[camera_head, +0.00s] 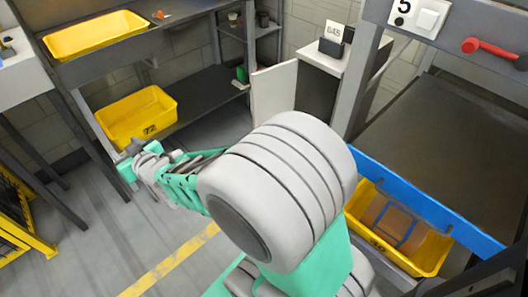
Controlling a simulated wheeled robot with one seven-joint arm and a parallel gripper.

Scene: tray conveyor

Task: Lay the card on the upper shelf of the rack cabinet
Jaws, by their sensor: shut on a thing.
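My gripper (130,158) is at the left of the view, at the far end of my arm, in front of the lower shelf with the yellow bin. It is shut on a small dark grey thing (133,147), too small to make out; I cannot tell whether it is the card. A white cabinet (322,58) stands at the back centre with its door (273,92) swung open to the left. Its inside is dark, and my arm hides its lower part; I cannot make out its shelves. My gripper is well left of it and apart from it.
A grey shelf unit (200,93) at the back left holds a yellow bin (140,115) below and a yellow tray (95,35) above. A number sign (335,32) stands on the cabinet. At right is a conveyor (455,135) with a blue edge (425,200) and a yellow bin (432,252).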

